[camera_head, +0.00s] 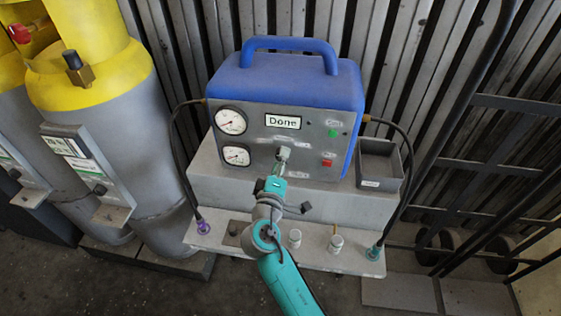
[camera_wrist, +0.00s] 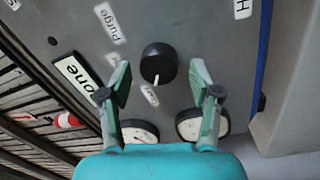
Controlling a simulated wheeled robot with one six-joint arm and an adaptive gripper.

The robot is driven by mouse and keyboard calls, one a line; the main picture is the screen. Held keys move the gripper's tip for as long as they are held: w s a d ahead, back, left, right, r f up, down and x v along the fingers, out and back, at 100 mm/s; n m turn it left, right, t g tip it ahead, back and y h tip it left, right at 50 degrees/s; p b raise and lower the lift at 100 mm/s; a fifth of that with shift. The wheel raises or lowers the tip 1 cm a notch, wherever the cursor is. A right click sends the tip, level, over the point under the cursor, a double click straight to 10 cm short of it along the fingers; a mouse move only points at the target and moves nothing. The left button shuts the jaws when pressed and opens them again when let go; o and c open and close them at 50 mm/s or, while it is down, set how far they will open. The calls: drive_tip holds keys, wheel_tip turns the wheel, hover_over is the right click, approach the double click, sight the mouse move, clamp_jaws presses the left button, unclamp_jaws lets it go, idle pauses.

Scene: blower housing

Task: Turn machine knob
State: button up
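The machine knob (camera_wrist: 158,63) is round and black with a white pointer mark. In the wrist view its pointer aims down, close to a small label (camera_wrist: 149,95) too blurred to read. A "Purge" label (camera_wrist: 110,22) is at its upper left. My gripper (camera_wrist: 160,70) is open, with one green finger on each side of the knob and a gap on both sides; nothing is held. In the head view my gripper (camera_head: 281,165) is in front of the machine's grey panel (camera_head: 310,155) and hides the knob. The panel display (camera_head: 282,122) reads "Done".
The blue machine (camera_head: 290,85) stands on a grey step. Two gauges (camera_head: 231,121) are on the panel's left; a green button (camera_head: 334,133) and a red button (camera_head: 327,163) are on its right. Hoses run down both sides. Yellow-topped cylinders (camera_head: 95,100) stand left, an open box (camera_head: 380,163) right.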

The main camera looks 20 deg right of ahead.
drive_tip(key=v, duration=1.2)
drive_tip(key=shift+d+f, duration=0.1)
idle(0.4)
drive_tip(key=s+d+f+g+y, duration=0.1)
drive_tip(key=s+d+f+y, duration=0.25)
drive_tip(key=s+f, duration=0.5)
drive_tip(key=s+d+f+g+y, duration=0.15)
drive_tip(key=s+f+y, duration=0.25)
drive_tip(key=s+f, duration=0.4)
drive_tip(key=s+d+r+m, duration=0.1)
drive_tip(key=s+r+m, duration=0.3)
drive_tip(key=s, duration=0.7)
drive_tip(key=s+d+r+m+t+y, duration=0.1)
drive_tip(key=s+r+m, duration=0.3)
drive_tip(key=s, duration=0.7)
drive_tip(key=shift+s+d+r+m, duration=0.2)
drive_tip(key=shift+s+r+m, duration=0.15)
drive_tip(key=shift+r, duration=1.05)
